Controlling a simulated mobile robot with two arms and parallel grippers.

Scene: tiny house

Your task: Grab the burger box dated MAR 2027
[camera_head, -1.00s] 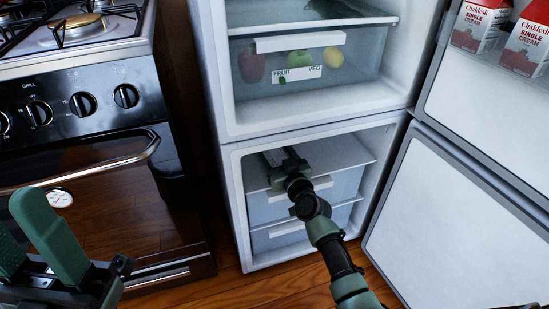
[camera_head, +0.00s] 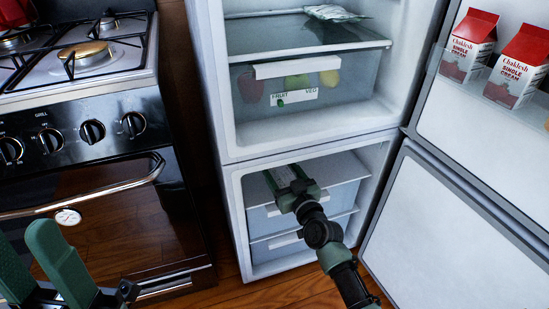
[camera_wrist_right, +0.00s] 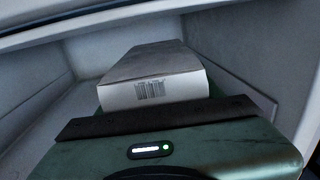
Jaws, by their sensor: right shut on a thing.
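A pale box (camera_wrist_right: 152,72) with a barcode on its near end lies in the right wrist view, inside the white freezer compartment. No date is readable on the side I see. My right gripper (camera_head: 283,178) reaches into the top of the lower compartment, above the drawers, and is shut on this box. Its green body fills the bottom of the right wrist view and hides the near lower part of the box. My left gripper (camera_head: 38,255) is at the lower left in the head view, in front of the oven, with its two green fingers apart and nothing between them.
The freezer door (camera_head: 445,235) and the fridge door above it stand open on the right. Red and white cream cartons (camera_head: 468,45) stand on the upper door shelf. A fruit drawer (camera_head: 300,95) is above the freezer. The oven (camera_head: 95,200) stands close on the left.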

